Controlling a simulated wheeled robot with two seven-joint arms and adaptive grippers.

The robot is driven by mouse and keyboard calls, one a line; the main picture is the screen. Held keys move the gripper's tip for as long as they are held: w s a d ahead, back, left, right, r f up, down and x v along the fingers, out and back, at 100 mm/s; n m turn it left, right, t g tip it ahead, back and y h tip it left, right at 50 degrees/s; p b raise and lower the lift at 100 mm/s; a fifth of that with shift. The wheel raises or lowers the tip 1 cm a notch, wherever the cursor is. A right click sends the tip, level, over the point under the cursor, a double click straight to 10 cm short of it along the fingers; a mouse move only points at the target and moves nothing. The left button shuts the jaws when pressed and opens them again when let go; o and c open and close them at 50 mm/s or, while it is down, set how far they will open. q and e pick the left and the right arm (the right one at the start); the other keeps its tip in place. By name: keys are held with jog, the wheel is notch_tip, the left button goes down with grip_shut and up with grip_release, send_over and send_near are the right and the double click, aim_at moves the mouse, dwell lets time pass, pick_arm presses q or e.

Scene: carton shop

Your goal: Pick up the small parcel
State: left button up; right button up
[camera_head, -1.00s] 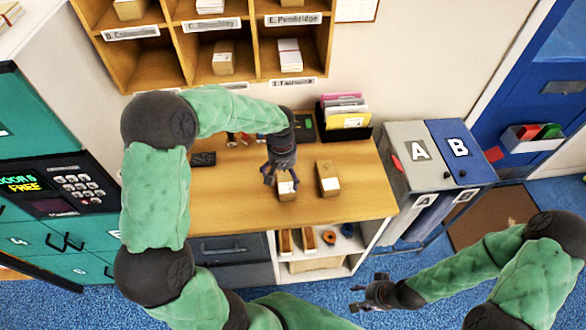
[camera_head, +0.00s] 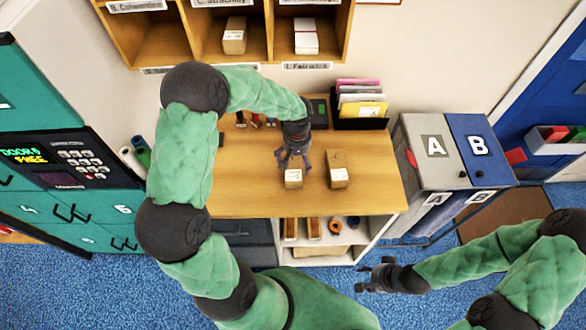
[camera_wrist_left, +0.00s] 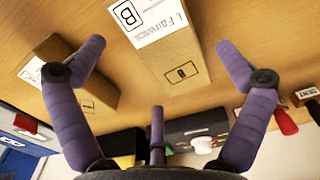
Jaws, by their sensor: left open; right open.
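A small brown parcel with a white label (camera_head: 293,179) lies on the wooden worktop. In the left wrist view the labelled parcel (camera_wrist_left: 164,45) shows a printed "B" and lies between the spread fingers. My left gripper (camera_head: 293,158) is open just behind the parcel and over its far end; I cannot tell whether any finger touches it. Its purple fingers (camera_wrist_left: 160,52) show in the left wrist view, with nothing gripped. A second brown parcel (camera_head: 337,169) lies just to the right, apart from the first. My right gripper (camera_head: 365,278) is open and empty, low in front of the worktop.
A black file holder (camera_head: 360,122) with coloured folders stands at the worktop's back. Pigeonholes (camera_head: 182,45) are above. Grey bin A (camera_head: 425,172) and blue bin B (camera_head: 478,160) stand to the right. The worktop (camera_head: 245,195) is clear left of the parcel.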

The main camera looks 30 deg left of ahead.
aim_at(296, 164)
pick_arm(q)
notch_tip(296, 164, down, 4)
jog(key=shift+r, duration=0.1)
jog(key=shift+c, duration=0.3)
jog(key=c, duration=1.1)
jog(key=shift+r, duration=0.1)
jog(key=shift+c, duration=0.2)
jog(key=shift+r, duration=0.6)
jog(key=s+r, duration=0.1)
jog(key=r, duration=0.1)
jog(key=s+r, duration=0.1)
jog(key=r, duration=0.1)
jog(key=s+d+r, duration=0.1)
jog(key=s+r, duration=0.1)
jog(key=r, duration=0.1)
jog(key=shift+s+r+p, duration=0.1)
jog(key=shift+p, duration=0.2)
jog(key=s+d+r, duration=0.2)
jog(key=s+r, duration=0.2)
jog(key=s, duration=0.5)
jog(key=shift+s+d+r, duration=0.2)
jog(key=shift+d, duration=0.15)
